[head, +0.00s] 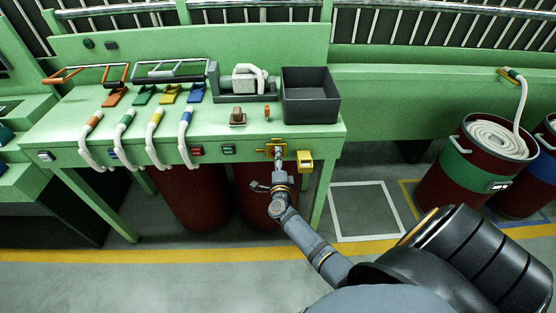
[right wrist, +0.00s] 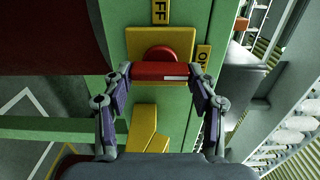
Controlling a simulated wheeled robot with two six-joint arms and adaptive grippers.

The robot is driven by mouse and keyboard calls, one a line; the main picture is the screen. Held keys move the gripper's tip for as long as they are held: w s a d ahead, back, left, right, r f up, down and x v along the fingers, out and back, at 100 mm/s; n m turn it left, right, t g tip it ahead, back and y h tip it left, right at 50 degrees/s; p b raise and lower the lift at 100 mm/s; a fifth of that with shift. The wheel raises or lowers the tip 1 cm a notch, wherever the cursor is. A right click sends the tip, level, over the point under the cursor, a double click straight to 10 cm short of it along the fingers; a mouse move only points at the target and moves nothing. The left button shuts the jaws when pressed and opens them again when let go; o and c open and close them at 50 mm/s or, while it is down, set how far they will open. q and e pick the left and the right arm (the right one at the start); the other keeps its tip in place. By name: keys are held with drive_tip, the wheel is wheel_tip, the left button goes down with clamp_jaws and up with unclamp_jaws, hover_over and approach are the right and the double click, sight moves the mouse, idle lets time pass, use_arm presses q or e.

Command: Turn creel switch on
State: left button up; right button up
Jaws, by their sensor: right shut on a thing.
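The creel switch is a yellow plate (right wrist: 140,42) with a red handle (right wrist: 150,70), on the front edge of the green bench; the plate also shows in the head view (head: 268,151). The handle lies across the picture in the right wrist view, its white mark toward the right, the side of the ON label (right wrist: 203,56). The OFF label (right wrist: 160,12) is at the top. My right gripper (right wrist: 163,73) is shut on the handle, one finger at each end; it also shows in the head view (head: 279,168). My left gripper is not in view.
A yellow box (head: 304,160) sticks out of the bench front (head: 222,168) just right of the switch. Red and green buttons are to its left. A dark grey tray (head: 310,97) stands on the bench above. Red drums (head: 458,180) stand at the right; the floor between is clear.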

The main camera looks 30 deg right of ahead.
drive_tip(key=shift+f, duration=0.1)
drive_tip(key=o, duration=1.1)
drive_tip(key=shift+o, duration=0.2)
drive_tip(key=shift+s, duration=0.1)
drive_tip(key=v, duration=1.2)
